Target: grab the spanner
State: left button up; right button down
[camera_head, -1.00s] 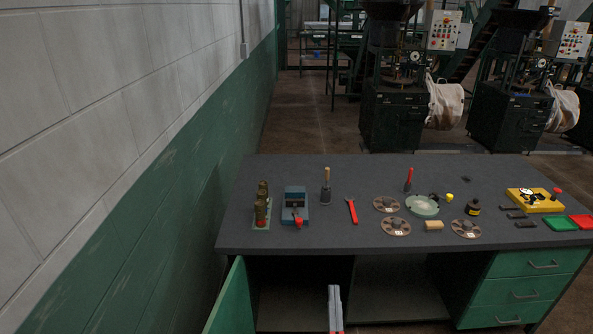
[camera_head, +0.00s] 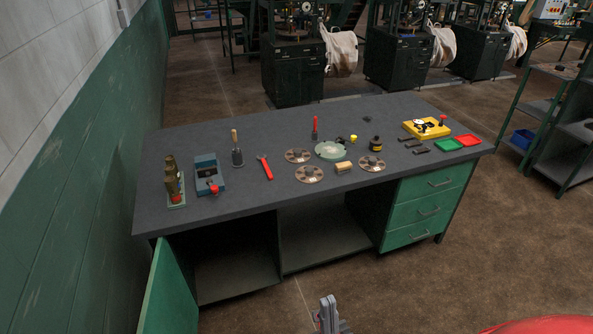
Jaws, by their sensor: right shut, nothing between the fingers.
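The red spanner (camera_head: 265,168) lies on the dark grey top of the workbench (camera_head: 225,205), left of the middle, between a wooden-handled tool (camera_head: 236,150) and several round brown discs (camera_head: 309,173). My right gripper (camera_head: 328,312) shows at the bottom edge of the view, in front of the bench and well apart from the spanner. It is shut and empty. My left gripper is not in view.
The green cabinet door (camera_head: 172,290) stands open at the bench's front left. Green drawers (camera_head: 425,210) are at the right. A blue device (camera_head: 208,174) stands left of the spanner.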

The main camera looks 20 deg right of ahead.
aim_at(269, 172)
jog(key=i+l+u, duration=0.25)
jog(key=i+l, duration=0.5)
jog(key=i+l+u, duration=0.3)
jog(key=i+l, duration=0.55)
jog(key=l, duration=0.05)
